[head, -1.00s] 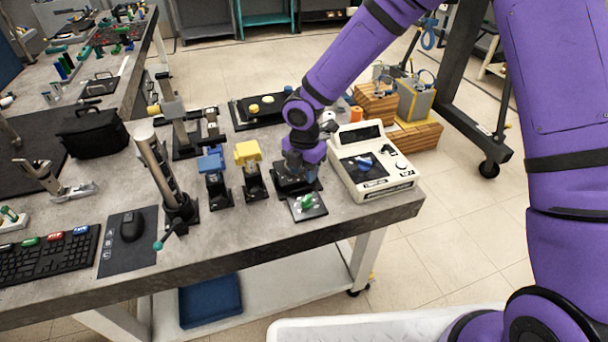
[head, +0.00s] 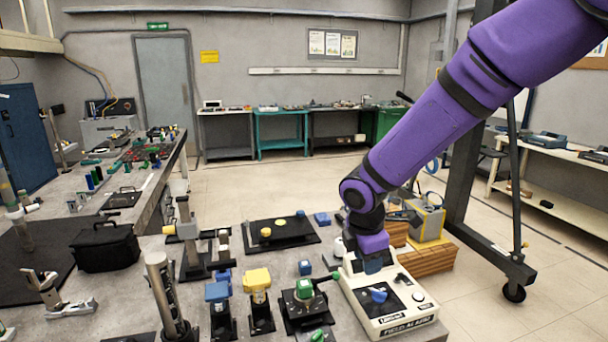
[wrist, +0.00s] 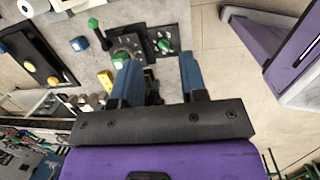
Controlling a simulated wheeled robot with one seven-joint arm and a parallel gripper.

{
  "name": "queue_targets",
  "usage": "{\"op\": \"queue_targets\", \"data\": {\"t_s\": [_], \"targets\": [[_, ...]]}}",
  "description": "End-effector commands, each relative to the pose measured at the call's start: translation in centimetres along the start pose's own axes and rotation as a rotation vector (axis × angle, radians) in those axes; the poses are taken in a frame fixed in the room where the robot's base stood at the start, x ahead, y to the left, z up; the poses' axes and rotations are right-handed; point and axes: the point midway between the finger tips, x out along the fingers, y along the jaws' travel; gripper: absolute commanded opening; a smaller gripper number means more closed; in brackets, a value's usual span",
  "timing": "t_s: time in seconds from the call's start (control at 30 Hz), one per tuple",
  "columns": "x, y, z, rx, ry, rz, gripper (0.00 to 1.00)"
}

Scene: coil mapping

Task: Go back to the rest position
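My purple arm comes down from the upper right in the head view. My gripper (head: 372,262) is over the rear part of the white field-meter box (head: 392,300), and its fingertips are hard to make out there. In the wrist view my gripper (wrist: 160,75) shows two blue fingers spread apart with nothing held between them. Below the fingers in that view are a green-topped block (wrist: 121,58) on a black fixture and a small plate with a green knob (wrist: 164,45).
The yellow-topped post (head: 257,281) and blue-topped post (head: 218,291) stand left of the green-topped fixture (head: 304,289). A black bag (head: 105,248) is further left. Wooden blocks (head: 428,260) sit behind the box. A dark wheeled frame (head: 480,200) stands to the right, with open floor around it.

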Motion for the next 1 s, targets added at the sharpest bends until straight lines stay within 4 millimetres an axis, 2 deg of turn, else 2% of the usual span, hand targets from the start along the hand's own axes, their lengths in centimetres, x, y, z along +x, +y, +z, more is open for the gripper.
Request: {"op": "queue_targets", "data": {"t_s": [0.03, 0.2, 0.5, 0.8, 1.0], "targets": [[-1.5, -0.6, 1.2, 0.069, -0.014, 0.015, 0.39], [-5.7, -2.9, 4.8, 0.321, -0.039, 0.053, 0.39], [-12.2, -8.6, 9.7, 0.775, -0.025, 0.122, 0.39], [-17.0, -15.5, 12.7, 1.221, 0.068, 0.181, 0.39], [-19.2, -20.3, 13.7, 1.505, 0.176, 0.202, 0.39]]}}
